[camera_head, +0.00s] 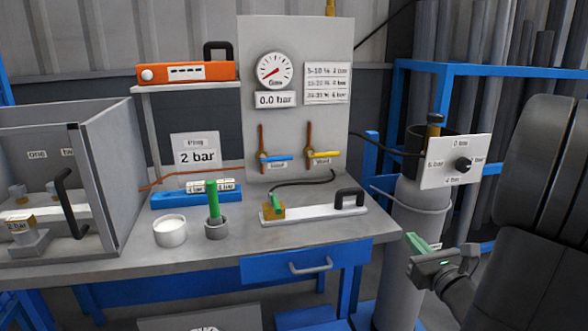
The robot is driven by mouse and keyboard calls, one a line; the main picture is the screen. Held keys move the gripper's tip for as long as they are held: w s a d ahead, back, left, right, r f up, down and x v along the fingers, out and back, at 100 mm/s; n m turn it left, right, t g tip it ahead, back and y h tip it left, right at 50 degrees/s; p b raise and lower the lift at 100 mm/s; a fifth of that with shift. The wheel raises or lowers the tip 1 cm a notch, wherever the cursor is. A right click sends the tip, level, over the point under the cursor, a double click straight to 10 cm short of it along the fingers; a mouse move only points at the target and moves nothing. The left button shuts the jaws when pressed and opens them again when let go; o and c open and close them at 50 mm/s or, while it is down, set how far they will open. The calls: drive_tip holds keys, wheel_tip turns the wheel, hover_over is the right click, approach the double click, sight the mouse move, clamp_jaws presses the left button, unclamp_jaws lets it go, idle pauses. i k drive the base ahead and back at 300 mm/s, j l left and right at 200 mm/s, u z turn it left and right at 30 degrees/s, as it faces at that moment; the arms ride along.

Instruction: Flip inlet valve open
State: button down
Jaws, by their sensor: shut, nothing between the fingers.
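A grey upright panel (294,100) stands at the back of the bench and carries two small valves on copper pipes. The left valve has a blue lever (275,158), and the right valve has a yellow lever (325,154). Both levers lie sideways, pointing right, across their upright pipes. Their small labels are too blurred to read, so I cannot tell which is the inlet. A round gauge (274,70) above them reads near zero, with a "0.0 bar" display (275,99). My gripper (416,263) is shut and empty at the lower right, well away from both levers.
A white-and-black clamp bar (315,212), a green rod in a grey cup (214,212), a white cup (170,232) and a blue block (182,197) stand on the bench. A gas cylinder (414,215) with a knob plate (453,162) stands right of it.

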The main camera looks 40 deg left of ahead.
sight(263, 159)
drive_tip(key=j, duration=0.75)
drive_tip(key=i+j, duration=0.1)
drive_tip(key=j, duration=0.65)
